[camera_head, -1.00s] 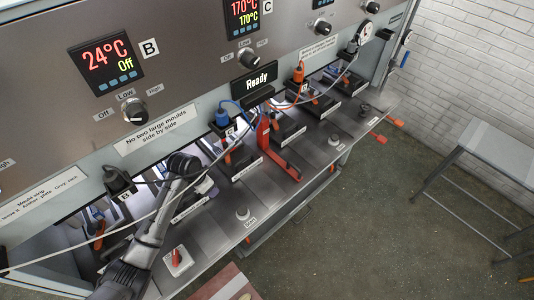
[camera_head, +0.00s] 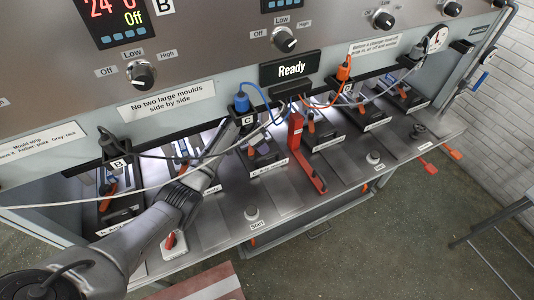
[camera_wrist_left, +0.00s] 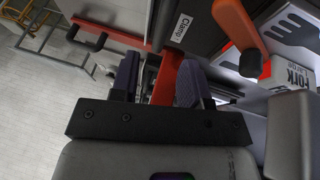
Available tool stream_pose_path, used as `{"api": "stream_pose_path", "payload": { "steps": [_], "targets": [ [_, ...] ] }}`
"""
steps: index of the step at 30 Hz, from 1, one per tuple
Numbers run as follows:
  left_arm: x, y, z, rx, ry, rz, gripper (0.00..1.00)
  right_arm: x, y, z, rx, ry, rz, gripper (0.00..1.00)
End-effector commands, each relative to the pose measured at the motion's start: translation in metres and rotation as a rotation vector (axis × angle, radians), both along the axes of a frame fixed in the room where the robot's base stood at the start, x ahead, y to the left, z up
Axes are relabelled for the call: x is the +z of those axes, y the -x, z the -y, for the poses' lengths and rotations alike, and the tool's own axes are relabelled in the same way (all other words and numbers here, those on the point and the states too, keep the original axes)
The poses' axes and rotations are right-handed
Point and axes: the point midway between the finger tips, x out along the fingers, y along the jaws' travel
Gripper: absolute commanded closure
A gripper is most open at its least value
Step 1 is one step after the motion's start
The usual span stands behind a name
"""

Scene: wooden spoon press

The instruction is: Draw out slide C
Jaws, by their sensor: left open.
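Slide C (camera_head: 266,163) is a dark slide with a front label and an orange lever (camera_head: 251,150), low in the press's front, under the letter C plate (camera_head: 247,120). It appears pushed in. My left gripper (camera_head: 232,130) is in the press opening just left of slide C; its fingertips are hard to make out there. In the left wrist view my left gripper (camera_wrist_left: 158,80) is open, its two dark fingers apart. A red bar (camera_wrist_left: 168,78) shows between and beyond them; I cannot tell whether they touch it. My right gripper is not in view.
A red upright clamp (camera_head: 295,140) with a foot stands right of slide C. A blue plug (camera_head: 241,102) and loose cables hang above. A pale cable crosses my left arm. The Start button (camera_head: 252,213) is on the front ledge.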

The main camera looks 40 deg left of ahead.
Motion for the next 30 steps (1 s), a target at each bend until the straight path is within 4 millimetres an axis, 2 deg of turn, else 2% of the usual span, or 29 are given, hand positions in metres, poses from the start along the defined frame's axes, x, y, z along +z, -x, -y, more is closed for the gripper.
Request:
{"api": "stream_pose_path", "payload": {
  "steps": [3, 9, 15, 24, 30],
  "targets": [
    [-0.018, -0.005, 0.007, -0.001, -0.001, -0.001, 0.58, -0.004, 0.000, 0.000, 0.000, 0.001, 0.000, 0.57],
    [-0.038, -0.011, 0.014, 0.000, 0.001, 0.000, 0.58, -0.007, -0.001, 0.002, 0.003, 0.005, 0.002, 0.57],
    [-0.045, -0.014, 0.016, 0.000, -0.002, 0.001, 0.58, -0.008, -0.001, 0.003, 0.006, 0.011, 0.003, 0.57],
    [-0.046, -0.014, 0.017, 0.000, -0.002, 0.001, 0.58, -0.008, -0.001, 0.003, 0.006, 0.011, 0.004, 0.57],
    [-0.046, -0.014, 0.017, 0.000, -0.002, 0.001, 0.76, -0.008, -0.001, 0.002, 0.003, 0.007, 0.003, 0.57]
  ]
}}
